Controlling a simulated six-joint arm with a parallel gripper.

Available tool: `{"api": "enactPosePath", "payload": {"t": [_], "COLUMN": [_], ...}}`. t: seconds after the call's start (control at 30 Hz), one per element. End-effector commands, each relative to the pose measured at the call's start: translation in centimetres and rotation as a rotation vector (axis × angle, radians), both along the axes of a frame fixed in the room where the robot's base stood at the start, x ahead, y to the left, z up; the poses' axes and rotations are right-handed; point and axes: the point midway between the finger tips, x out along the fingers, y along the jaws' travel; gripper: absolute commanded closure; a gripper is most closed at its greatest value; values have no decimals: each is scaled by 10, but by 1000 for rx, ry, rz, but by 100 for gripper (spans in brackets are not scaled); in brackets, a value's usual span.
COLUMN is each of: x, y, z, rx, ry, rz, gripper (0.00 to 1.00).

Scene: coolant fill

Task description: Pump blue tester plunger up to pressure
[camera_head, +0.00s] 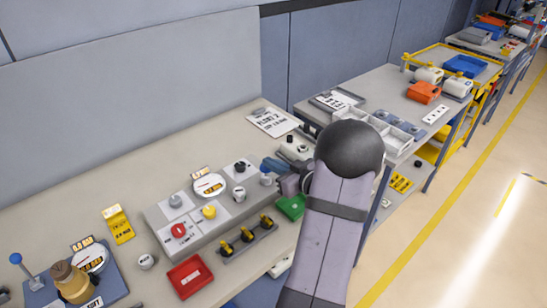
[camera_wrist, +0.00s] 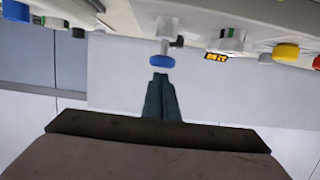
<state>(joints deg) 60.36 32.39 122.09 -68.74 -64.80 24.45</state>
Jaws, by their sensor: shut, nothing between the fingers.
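The tester plunger has a round blue knob on a pale stem; in the wrist view the blue knob (camera_wrist: 162,61) sits straight ahead of my fingertips. In the head view a small blue knob (camera_head: 265,168) shows at the right end of the grey panel box, beside my gripper. My gripper (camera_wrist: 161,77) is shut and empty, its dark teal fingers together. The tips look very close to the knob; I cannot tell whether they touch. In the head view my gripper (camera_head: 273,164) is partly hidden by my wrist and arm.
The grey panel box (camera_head: 205,237) carries a round gauge (camera_head: 209,186), a red knob (camera_head: 179,230) and a yellow knob (camera_head: 209,211). A green bin (camera_head: 291,207) lies close to my arm, a red bin (camera_head: 190,277) in front. A blue-knobbed lever (camera_head: 15,258) stands far left.

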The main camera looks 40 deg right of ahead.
Motion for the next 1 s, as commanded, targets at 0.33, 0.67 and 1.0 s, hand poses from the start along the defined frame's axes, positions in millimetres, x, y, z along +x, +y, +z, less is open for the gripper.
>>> {"api": "enactPosePath", "payload": {"t": [0.33,0.67,1.0], "x": [0,0,-1], "y": [0,0,0], "z": [-5,-26,-35], "rx": [0,2,2], "ry": [-1,1,5], "rz": [0,0,-1], "gripper": [100,100,100]}}
